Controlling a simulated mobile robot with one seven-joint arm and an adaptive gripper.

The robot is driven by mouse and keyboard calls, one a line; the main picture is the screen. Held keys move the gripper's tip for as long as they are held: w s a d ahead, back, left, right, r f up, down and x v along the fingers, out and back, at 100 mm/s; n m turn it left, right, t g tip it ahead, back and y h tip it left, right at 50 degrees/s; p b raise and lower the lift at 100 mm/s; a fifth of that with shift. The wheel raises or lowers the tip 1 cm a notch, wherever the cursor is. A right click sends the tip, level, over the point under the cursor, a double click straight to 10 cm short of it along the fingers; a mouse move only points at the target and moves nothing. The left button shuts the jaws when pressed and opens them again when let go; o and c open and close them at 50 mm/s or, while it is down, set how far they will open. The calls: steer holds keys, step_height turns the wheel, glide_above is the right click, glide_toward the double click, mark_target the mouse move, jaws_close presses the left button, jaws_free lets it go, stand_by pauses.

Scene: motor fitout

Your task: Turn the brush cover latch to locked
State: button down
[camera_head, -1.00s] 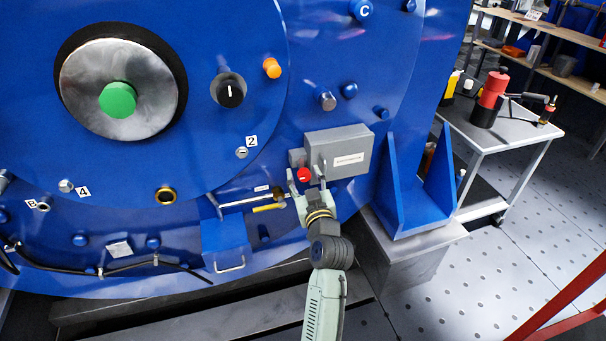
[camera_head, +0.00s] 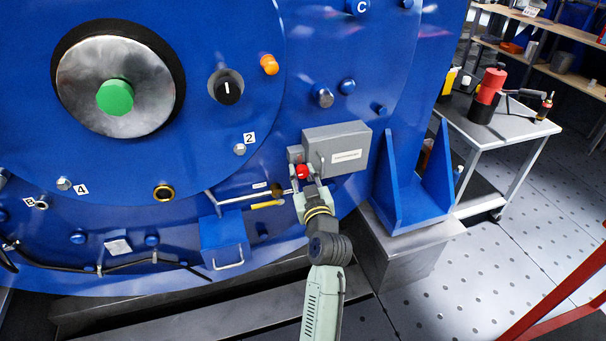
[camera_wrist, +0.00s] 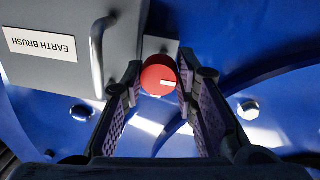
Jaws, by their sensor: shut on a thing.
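The brush cover is a grey box (camera_head: 338,150) with a white label on the blue motor face; in the wrist view its label reads "EARTH BRUSH" upside down, and the cover (camera_wrist: 60,62) has a grey handle. The latch is a red round knob (camera_head: 302,172) at the cover's left edge, with a white mark. In the wrist view the red knob (camera_wrist: 158,75) sits between the fingertips, its white mark pointing right. My gripper (camera_head: 307,174) is at the knob, with one finger on each side, shut on it.
A blue box with a handle (camera_head: 223,243) and a yellow-handled tool (camera_head: 267,205) are left of my gripper. A blue bracket (camera_head: 420,195) stands to the right. A side table (camera_head: 510,125) holds a red-and-black item and bottles.

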steer(key=shift+r+m, duration=0.1)
steer(key=shift+m, duration=0.2)
steer(key=m+p, duration=0.2)
steer(key=m, duration=0.1)
steer(key=shift+r+m+p, duration=0.15)
steer(key=shift+m+p, duration=0.15)
steer(key=shift+p, duration=0.05)
steer(key=m+p, duration=0.2)
steer(key=m, duration=0.2)
steer(key=shift+w+d+g+p, duration=0.1)
steer(key=shift+g+p, duration=0.3)
steer(key=m+p, duration=0.2)
steer(key=m, duration=0.2)
steer(key=shift+y+p, duration=0.3)
steer(key=shift+y, duration=0.1)
steer(key=m+p, duration=0.2)
steer(key=m, duration=0.2)
steer(key=shift+m+g, duration=0.3)
steer(key=c, duration=1.3)
jaws_free()
steer(key=shift+f, duration=0.2)
